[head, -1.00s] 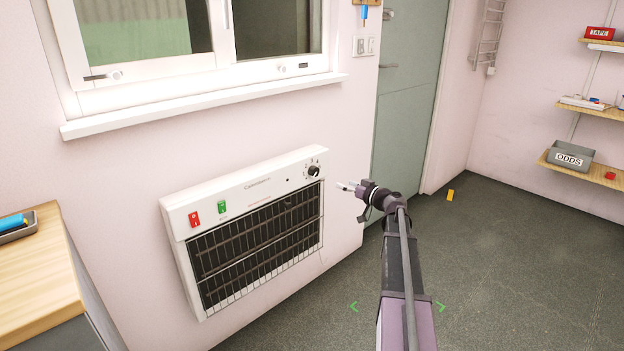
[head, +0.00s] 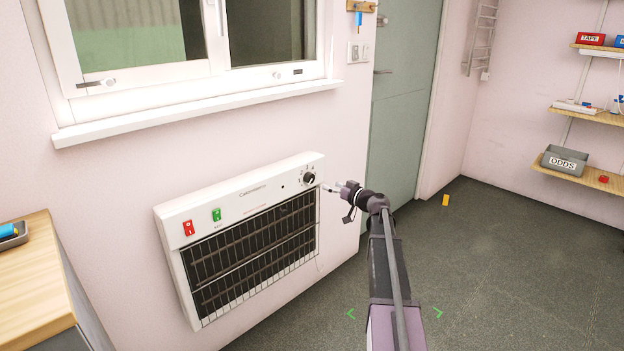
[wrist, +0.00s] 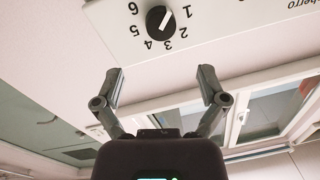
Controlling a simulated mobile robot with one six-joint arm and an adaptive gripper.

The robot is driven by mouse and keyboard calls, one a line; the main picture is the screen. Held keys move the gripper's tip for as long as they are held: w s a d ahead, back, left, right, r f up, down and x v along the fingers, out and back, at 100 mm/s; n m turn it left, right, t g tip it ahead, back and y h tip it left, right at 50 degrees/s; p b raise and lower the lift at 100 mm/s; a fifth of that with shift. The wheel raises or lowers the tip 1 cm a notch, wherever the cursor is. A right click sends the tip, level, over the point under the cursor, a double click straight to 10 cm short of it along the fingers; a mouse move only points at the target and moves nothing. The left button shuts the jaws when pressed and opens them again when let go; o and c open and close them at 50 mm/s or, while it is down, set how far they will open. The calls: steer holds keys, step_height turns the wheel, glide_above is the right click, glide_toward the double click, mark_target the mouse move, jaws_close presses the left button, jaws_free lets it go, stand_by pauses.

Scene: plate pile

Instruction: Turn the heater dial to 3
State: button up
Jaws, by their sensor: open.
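The heater (head: 237,236) is a white wall panel with a dark grille. Its black round dial (head: 308,178) is at the upper right of the panel. In the wrist view the dial (wrist: 160,22) appears upside down, ringed by the digits 1 to 6. Its white mark points up and right in that picture, closest to the 1 among the visible digits. My gripper (head: 323,188) is just right of the dial in the head view. In the wrist view its fingers (wrist: 160,72) are spread and empty, apart from the dial, which lies beyond the gap between them.
A red switch (head: 188,228) and a green switch (head: 216,215) sit on the heater's left part. The window sill (head: 200,113) juts out above. A wooden-topped cabinet (head: 30,275) stands at left. The floor at right is mostly clear, with a small yellow object (head: 445,200).

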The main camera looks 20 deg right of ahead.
mark_target(313, 178)
steer(key=x, duration=0.9)
steer(key=shift+w+a, duration=0.1)
steer(key=shift+w, duration=0.1)
steer(key=c, duration=1.2)
steer(key=shift+o, duration=0.3)
steer(key=shift+w, duration=0.1)
